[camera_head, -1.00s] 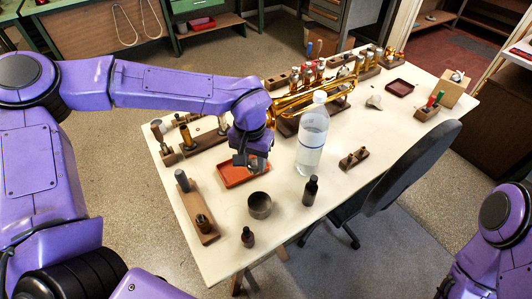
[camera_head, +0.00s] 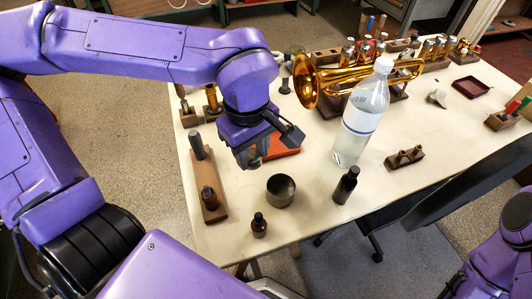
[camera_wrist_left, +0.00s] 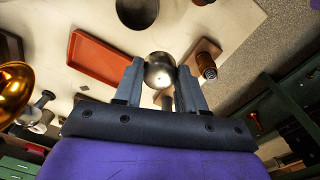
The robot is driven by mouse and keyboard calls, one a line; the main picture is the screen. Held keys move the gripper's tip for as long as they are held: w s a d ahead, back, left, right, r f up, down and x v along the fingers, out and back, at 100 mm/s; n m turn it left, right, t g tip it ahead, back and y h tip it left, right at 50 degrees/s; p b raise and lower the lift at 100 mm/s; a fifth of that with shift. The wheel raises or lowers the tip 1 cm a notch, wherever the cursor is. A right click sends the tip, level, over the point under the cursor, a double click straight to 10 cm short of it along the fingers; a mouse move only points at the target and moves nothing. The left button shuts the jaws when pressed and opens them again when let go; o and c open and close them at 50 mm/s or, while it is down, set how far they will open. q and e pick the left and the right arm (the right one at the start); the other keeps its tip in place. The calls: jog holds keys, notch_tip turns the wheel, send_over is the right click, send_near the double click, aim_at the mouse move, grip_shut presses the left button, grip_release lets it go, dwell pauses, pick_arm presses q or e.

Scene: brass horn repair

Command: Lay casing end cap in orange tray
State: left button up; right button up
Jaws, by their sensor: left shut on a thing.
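My left gripper (camera_head: 250,157) is shut on the casing end cap, a small round silvery metal piece that shows between the two fingertips in the left wrist view (camera_wrist_left: 160,70). In the head view the gripper hangs over the table at the left front of the orange tray (camera_head: 286,148) and hides much of it. In the left wrist view the tray (camera_wrist_left: 100,62) lies empty, to the left of the held cap. The cap is above the table, not over the visible tray floor. My right gripper is out of view; only part of that arm shows.
A dark metal cup (camera_head: 281,190) and small dark bottles (camera_head: 259,225) stand in front of the tray. A wooden block with posts (camera_head: 208,190) is to the left. A clear bottle (camera_head: 362,118) and brass horn (camera_head: 345,78) are to the right.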

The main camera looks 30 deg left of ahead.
pick_arm(q)
jog(key=w+a+f, duration=0.1)
jog(key=w+f, duration=0.3)
jog(key=w, duration=0.1)
jog(key=w+a+f, duration=0.1)
jog(key=w+f, duration=0.4)
jog(key=w+a+f, duration=0.2)
jog(key=w+f, duration=0.2)
jog(key=w, duration=0.2)
jog(key=shift+w+a+f, duration=0.1)
jog(key=shift+f, duration=0.35)
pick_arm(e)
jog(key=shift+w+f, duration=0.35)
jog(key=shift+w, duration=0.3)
pick_arm(q)
jog(key=shift+f, duration=0.15)
jog(key=o, duration=1)
notch_tip(320, 180, up, 12)
jog(key=shift+r+p, duration=0.2)
jog(key=shift+p, duration=0.3)
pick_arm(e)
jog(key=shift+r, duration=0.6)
